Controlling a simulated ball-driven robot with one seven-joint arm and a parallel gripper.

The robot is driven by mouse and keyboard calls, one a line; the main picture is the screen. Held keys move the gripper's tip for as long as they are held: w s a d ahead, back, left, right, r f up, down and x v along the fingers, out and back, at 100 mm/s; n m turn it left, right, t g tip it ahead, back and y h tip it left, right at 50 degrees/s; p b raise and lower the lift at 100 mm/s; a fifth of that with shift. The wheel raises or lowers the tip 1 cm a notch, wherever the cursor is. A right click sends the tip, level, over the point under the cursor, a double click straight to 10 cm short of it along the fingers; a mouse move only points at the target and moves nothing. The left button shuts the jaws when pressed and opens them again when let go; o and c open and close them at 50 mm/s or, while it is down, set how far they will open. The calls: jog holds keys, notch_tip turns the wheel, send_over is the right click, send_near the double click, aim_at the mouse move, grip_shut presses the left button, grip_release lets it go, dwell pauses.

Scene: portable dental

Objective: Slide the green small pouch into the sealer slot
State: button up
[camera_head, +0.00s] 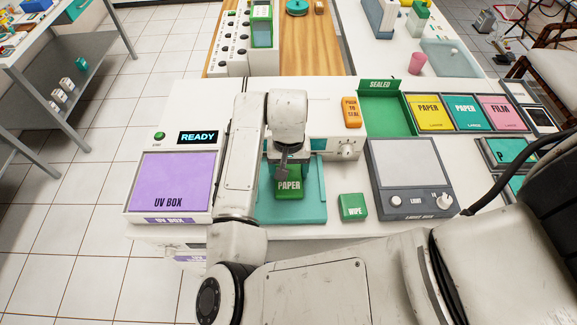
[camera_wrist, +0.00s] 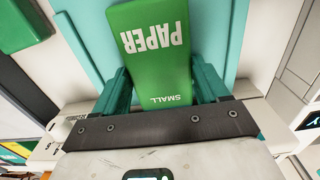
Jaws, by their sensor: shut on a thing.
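The green small pouch (camera_head: 289,191), labelled PAPER, is held in my gripper (camera_head: 287,168) over the teal tray (camera_head: 310,212) at the sealer's front. In the wrist view the pouch (camera_wrist: 150,40) also reads SMALL and lies between the teal fingers of my gripper (camera_wrist: 163,82); its far end extends beyond them. The white sealer (camera_head: 340,148) has a knob and a teal display, with an orange PUSH TO SEAL button (camera_head: 351,112) behind it. My arm hides much of the sealer, and I cannot make out its slot or whether the pouch touches it.
A purple-lidded UV box (camera_head: 172,180) stands at left. A green WIPE block (camera_head: 353,207) and a grey light box (camera_head: 414,170) are at right. The green SEALED tray (camera_head: 383,110) is behind, beside bins of paper and film pouches (camera_head: 465,111).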

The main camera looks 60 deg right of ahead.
jog(key=o, duration=1.1)
notch_tip(320, 180, up, 11)
jog(key=b, duration=0.1)
jog(key=shift+f, duration=0.15)
